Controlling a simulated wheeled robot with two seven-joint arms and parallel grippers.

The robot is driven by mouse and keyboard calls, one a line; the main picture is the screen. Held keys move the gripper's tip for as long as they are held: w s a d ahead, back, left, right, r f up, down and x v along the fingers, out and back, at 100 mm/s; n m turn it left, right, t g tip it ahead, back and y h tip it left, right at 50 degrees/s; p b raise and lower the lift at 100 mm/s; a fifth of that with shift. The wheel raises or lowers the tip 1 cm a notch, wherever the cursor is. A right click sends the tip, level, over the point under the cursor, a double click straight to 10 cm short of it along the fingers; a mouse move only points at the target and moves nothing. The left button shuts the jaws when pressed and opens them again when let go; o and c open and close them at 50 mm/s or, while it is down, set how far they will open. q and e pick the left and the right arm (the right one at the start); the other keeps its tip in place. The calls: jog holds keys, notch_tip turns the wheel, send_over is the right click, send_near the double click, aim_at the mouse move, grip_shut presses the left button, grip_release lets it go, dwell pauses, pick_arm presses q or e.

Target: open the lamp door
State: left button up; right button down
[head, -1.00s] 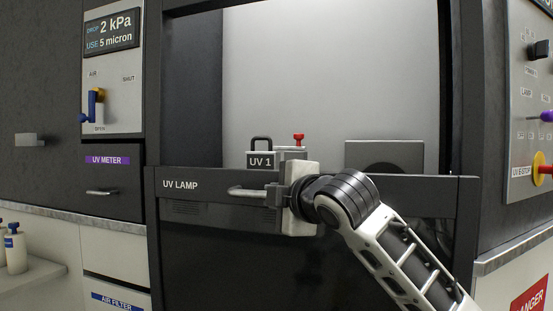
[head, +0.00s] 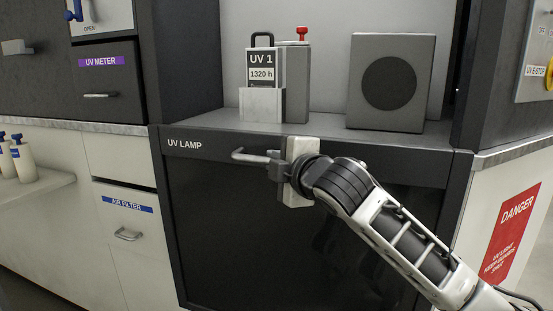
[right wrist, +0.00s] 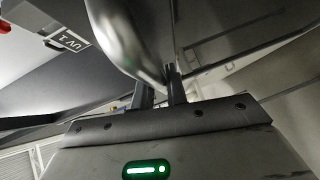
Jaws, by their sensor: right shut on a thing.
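The lamp door is a dark panel (head: 270,235) labelled UV LAMP, with a metal bar handle (head: 245,156) near its top edge. My right gripper (head: 276,167) is shut on the handle. In the right wrist view the shiny curved bar (right wrist: 125,40) runs at the fingers of my gripper (right wrist: 160,92); their exact contact is partly hidden. The door's top edge stands about level with the bay floor, and the bay above is open to view. My left gripper is not in view.
In the bay stand a UV 1 lamp unit (head: 262,85) with a red knob (head: 302,34) behind it, and a grey box (head: 392,83) with a dark disc. Drawers (head: 130,230) flank the left. A red danger sign (head: 511,232) is at right.

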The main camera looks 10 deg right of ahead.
jog(key=c, duration=1.4)
grip_release()
jog(key=v, duration=1.6)
jog(key=shift+p, duration=0.4)
